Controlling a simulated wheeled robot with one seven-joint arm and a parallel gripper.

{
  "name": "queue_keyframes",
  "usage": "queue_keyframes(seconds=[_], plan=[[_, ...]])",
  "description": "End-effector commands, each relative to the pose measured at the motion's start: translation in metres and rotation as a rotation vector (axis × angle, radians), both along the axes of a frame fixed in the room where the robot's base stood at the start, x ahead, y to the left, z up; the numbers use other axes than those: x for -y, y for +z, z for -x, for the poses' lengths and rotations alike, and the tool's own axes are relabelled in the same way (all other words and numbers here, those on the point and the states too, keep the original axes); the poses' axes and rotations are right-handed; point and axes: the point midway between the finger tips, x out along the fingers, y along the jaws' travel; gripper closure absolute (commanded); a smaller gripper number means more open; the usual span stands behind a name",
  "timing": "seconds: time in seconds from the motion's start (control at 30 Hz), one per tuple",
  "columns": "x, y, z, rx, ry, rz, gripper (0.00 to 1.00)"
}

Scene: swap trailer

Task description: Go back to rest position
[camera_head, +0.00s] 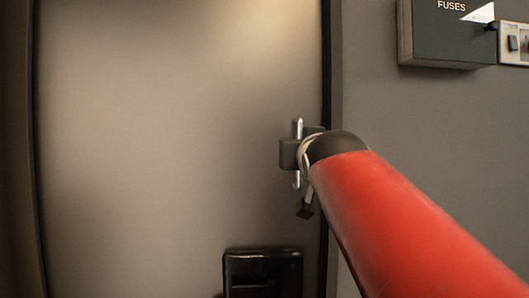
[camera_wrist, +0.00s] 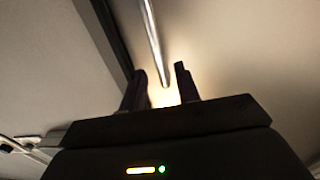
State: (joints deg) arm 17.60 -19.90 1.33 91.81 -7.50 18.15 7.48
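My gripper (camera_head: 302,152) is at the right side of the door (camera_head: 180,140), at the end of my red arm. A thin upright metal bar (camera_head: 298,128), likely the door's handle, shows above and below the gripper in the head view. In the wrist view my gripper (camera_wrist: 161,68) has its two dark fingers apart. The metal bar (camera_wrist: 154,42) runs from the top edge down to between the fingers, with a gap visible on both sides. I cannot tell its depth relative to the fingertips. The gripper holds nothing that I can see.
The door looks closed against its dark frame edge (camera_head: 326,60). A black slotted box (camera_head: 262,272) sits low on the door. A grey box marked FUSES (camera_head: 447,38) and a switch panel (camera_head: 514,42) are on the wall at upper right. The wall below them is bare.

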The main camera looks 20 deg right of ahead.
Motion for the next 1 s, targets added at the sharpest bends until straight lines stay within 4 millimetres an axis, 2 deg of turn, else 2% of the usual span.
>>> queue_keyframes(seconds=[0.07,0.2,0.67,0.77,0.83,0.93,1.0], plan=[[-0.003,0.0,0.009,0.001,0.0,0.0,0.68],[-0.005,0.0,0.015,-0.001,0.0,0.0,0.68],[-0.008,-0.005,0.016,-0.017,0.005,-0.006,0.68],[-0.018,-0.03,0.02,-0.099,0.026,-0.029,0.68],[-0.031,-0.063,0.027,-0.202,0.054,-0.056,0.68],[-0.056,-0.125,0.049,-0.394,0.105,-0.098,0.68],[-0.073,-0.172,0.071,-0.535,0.144,-0.123,0.68]])
